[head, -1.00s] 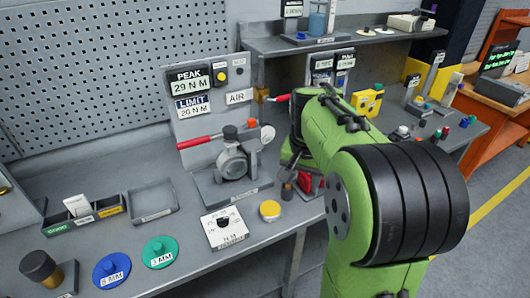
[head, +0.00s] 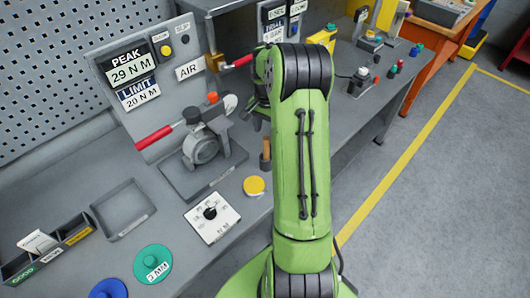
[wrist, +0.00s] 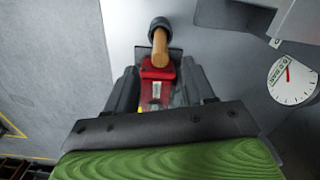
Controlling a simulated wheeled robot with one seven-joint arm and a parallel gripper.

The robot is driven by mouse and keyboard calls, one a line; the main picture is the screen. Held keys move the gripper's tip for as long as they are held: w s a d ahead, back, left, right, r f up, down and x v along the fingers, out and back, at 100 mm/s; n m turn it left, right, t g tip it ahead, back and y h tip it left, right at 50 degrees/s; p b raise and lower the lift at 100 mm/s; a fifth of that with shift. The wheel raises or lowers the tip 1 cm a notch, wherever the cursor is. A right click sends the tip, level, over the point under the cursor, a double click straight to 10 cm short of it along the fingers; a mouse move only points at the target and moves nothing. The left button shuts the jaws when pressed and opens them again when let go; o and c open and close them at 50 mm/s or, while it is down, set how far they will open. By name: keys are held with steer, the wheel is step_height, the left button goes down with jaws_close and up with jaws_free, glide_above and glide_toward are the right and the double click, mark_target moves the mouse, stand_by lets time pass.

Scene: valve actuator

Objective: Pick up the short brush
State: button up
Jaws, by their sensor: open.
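What looks like the short brush (head: 265,150) stands on the bench, a short wooden handle just left of my arm in the head view. In the wrist view the wooden-handled brush (wrist: 160,47) shows ahead of the fingers, with a dark round end at the top. My gripper (wrist: 158,72) is open, its dark fingers on the left and right. A red object with a pale label (wrist: 156,88) shows between the fingers, below the brush in the picture. No contact with the brush shows.
A valve on a plate (head: 202,150) with a red lever stands left of the brush. A yellow disc (head: 254,186) and a white dial box (head: 212,214) lie nearer the front edge. A round gauge (wrist: 293,82) is at the right in the wrist view.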

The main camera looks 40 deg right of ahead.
mark_target(266, 138)
steer(key=shift+w+f, duration=0.15)
steer(key=shift+f, duration=0.75)
step_height(266, 138, down, 6)
steer(key=shift+r+p, duration=0.15)
steer(key=shift+p, duration=0.15)
steer(key=shift+s+a, duration=0.1)
steer(key=shift+s, duration=0.1)
steer(key=shift+c, duration=0.9)
jaws_close()
